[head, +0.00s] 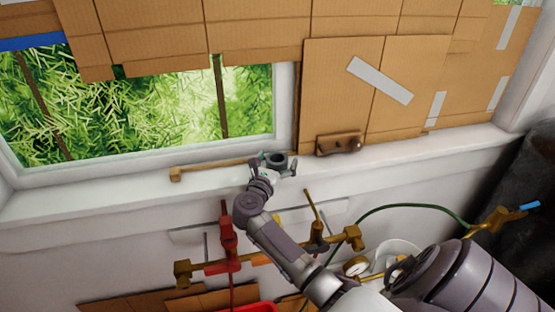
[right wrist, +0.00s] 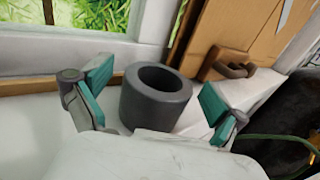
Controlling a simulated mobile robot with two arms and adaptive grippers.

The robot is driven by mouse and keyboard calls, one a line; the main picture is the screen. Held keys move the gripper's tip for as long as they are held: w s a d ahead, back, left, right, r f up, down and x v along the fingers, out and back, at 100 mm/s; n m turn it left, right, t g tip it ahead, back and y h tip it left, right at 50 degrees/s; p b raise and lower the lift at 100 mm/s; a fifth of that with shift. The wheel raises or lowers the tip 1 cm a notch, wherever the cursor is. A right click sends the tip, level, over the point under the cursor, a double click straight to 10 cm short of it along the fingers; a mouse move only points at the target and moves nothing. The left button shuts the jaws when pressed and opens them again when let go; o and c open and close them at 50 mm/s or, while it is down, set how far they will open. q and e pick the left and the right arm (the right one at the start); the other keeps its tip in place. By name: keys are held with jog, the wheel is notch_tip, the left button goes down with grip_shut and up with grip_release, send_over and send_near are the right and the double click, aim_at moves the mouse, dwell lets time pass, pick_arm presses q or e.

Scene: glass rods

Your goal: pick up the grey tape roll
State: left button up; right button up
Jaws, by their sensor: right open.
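The grey tape roll (right wrist: 155,108) stands on the white window sill (head: 110,196), its round hole facing up. In the right wrist view it sits between the two teal-padded fingers of my right gripper (right wrist: 152,104), with a visible gap on the left side. The gripper is open. In the head view the roll (head: 276,158) shows at the tip of my right gripper (head: 271,167), partly hidden by it. The lower front of the roll is hidden by the gripper body in the wrist view. My left gripper is not in view.
A wooden stick (head: 215,169) lies along the sill left of the roll. A brown wooden block with a handle (head: 339,143) stands right of it against the cardboard. Below the sill are a red clamp (head: 229,240), brass pipes and a green hose (head: 400,206).

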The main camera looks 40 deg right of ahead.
jog(key=shift+a, duration=0.1)
jog(key=shift+c, duration=0.7)
jog(key=c, duration=1.2)
